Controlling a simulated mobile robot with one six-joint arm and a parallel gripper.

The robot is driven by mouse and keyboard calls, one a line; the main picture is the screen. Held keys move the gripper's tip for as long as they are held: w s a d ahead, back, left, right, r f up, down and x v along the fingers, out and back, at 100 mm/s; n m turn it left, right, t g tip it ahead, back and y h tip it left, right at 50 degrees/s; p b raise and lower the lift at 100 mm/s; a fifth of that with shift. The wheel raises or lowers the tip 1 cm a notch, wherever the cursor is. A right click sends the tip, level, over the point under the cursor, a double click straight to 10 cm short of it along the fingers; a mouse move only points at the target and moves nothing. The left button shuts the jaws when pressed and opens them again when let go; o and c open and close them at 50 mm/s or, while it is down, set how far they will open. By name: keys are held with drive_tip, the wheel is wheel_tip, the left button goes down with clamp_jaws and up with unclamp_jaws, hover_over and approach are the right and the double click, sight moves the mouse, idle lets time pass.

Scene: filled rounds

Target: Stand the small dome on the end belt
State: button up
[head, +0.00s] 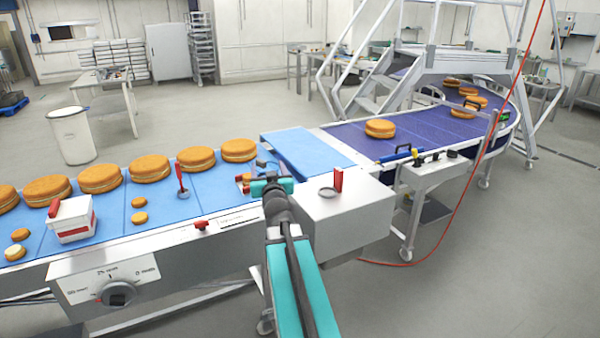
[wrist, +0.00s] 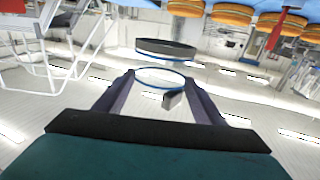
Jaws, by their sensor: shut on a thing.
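My gripper (head: 270,173) is over the belt's near edge, left of the white box. In the wrist view, which is upside down, its two fingers (wrist: 160,80) are shut around a small round piece with a blue rim and a dark knob (wrist: 172,98), likely the small dome. A flat grey disc-like part (wrist: 165,48) shows beyond the fingertips; I cannot tell whether it belongs to the same piece. In the head view the held piece is mostly hidden by my gripper. A short plain blue belt (head: 303,152), likely the end belt, lies to the right and farther back.
Large filled rounds (head: 150,166) line the blue belt's far side; small ones lie nearer. A red-handled tool (head: 182,188) and a white tub (head: 72,220) stand there. A ring with a red handle (head: 330,192) sits on the white box. A purple belt (head: 352,137) curves away right.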

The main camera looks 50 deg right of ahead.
drive_tip(key=w+a+r+n+t+y, duration=0.1)
drive_tip(key=w+a+r+n+y, duration=0.1)
drive_tip(key=a, duration=1.3)
drive_tip(key=w+a+r+n+t+y, duration=0.1)
drive_tip(key=w+a, duration=0.5)
drive_tip(key=a, duration=0.9)
drive_tip(key=w+a+r+n+t+y, duration=0.1)
drive_tip(key=w+a+r+n+y, duration=0.2)
drive_tip(key=a+y, duration=0.4)
drive_tip(key=w+a+r, duration=0.1)
drive_tip(key=a+r, duration=0.1)
drive_tip(key=a, duration=0.5)
drive_tip(key=shift+w+a+n, duration=0.25)
drive_tip(key=shift+a+n, duration=0.15)
